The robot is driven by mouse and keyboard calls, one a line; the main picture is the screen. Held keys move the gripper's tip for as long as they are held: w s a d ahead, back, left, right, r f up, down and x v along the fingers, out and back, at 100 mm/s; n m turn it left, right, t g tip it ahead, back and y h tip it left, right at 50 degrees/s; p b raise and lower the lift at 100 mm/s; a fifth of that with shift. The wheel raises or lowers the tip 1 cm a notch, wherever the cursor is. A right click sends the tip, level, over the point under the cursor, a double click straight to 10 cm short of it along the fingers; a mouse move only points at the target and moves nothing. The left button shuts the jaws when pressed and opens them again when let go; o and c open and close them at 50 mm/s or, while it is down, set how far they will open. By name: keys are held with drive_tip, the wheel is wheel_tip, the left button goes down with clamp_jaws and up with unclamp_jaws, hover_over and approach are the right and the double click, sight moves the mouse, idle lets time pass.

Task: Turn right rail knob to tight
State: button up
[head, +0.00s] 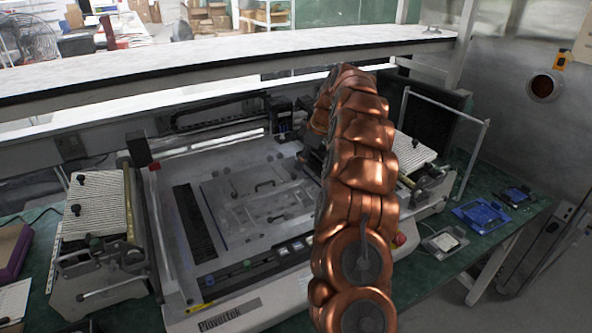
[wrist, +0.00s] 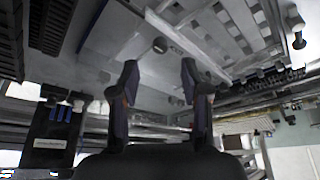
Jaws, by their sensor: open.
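My gripper (wrist: 160,75) is open and empty in the wrist view, with its two dark fingers apart. A small round dark knob-like part (wrist: 160,45) shows beyond the fingertips, roughly in line with the gap and apart from the fingers. I cannot tell whether it is the right rail knob. Another dark knob (wrist: 298,42) stands at the upper right of the wrist view. In the head view, my copper arm hides the gripper and part of the machine's right side. The right ribbed plate (head: 412,156) shows just beyond the arm.
The grey machine (head: 232,293) fills the green table's middle. A left ribbed plate (head: 100,208) carries dark knobs. A red button (head: 399,240) is close beside my arm. Blue trays (head: 481,215) lie at the right.

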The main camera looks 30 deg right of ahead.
sight(294, 175)
drive_tip(key=shift+p+x, duration=0.8)
drive_tip(key=shift+x, duration=1.9)
clamp_jaws()
